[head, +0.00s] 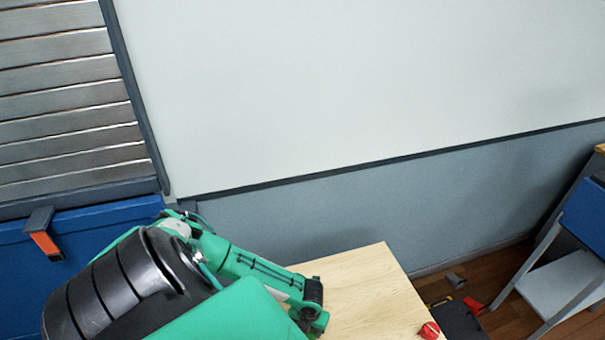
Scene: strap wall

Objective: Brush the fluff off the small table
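The small table with a pale wooden top (365,285) stands at the lower middle of the head view, its near part cut off by the bottom edge. I cannot make out any fluff on the part of the top that shows. A green arm of mine reaches in from the lower left and covers the table's left side. Its fingers are not visible, and my other gripper is not in view either. No brush shows in the picture.
A small red object (429,330) is at the table's right edge. Right of the table, a dark item (458,318) and red and grey bits lie on the wooden floor. A blue and grey chair (570,265) stands at the right. A wall with a whiteboard (350,90) is behind.

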